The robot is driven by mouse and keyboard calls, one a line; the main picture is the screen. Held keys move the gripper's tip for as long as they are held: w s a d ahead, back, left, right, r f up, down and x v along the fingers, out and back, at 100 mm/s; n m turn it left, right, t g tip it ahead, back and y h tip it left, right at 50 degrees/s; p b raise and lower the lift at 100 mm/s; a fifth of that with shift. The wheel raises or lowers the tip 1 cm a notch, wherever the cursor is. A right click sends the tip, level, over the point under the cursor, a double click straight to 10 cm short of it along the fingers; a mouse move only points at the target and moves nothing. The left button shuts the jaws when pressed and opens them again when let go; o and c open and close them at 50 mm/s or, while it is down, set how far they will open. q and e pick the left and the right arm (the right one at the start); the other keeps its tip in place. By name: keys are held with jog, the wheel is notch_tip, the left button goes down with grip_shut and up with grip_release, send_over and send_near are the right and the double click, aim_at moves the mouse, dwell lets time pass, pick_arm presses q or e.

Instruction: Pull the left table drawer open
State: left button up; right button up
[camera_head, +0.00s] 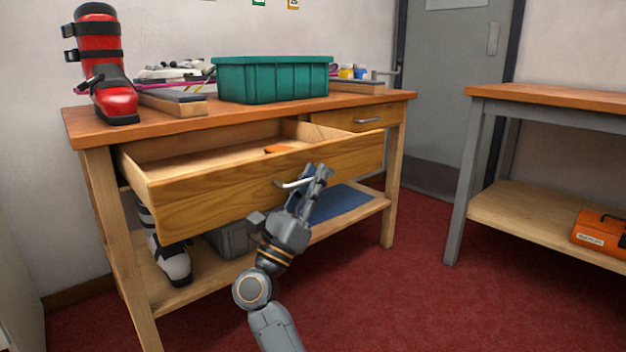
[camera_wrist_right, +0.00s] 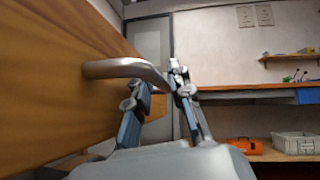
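The left table drawer (camera_head: 265,184) is pulled well out of the wooden bench (camera_head: 90,140), and its open inside shows. An orange item (camera_head: 281,150) lies in it. My right gripper (camera_head: 314,178) is at the drawer's metal handle (camera_head: 290,184). In the right wrist view, the handle (camera_wrist_right: 125,68) stands out from the drawer front (camera_wrist_right: 60,90) and its bar runs between the fingertips of my right gripper (camera_wrist_right: 160,88). The fingers look closed around the bar; exact contact is hard to see. My left gripper is not in view.
A red boot (camera_head: 102,70) and a green crate (camera_head: 272,80) stand on the bench top. The right drawer (camera_head: 358,118) is shut. A second bench (camera_head: 560,95) stands at right, with an orange case (camera_head: 600,235) on its shelf. Red carpet (camera_head: 400,290) is clear between them.

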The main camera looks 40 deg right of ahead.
jog(key=v, duration=1.2)
jog(key=shift+r, duration=0.15)
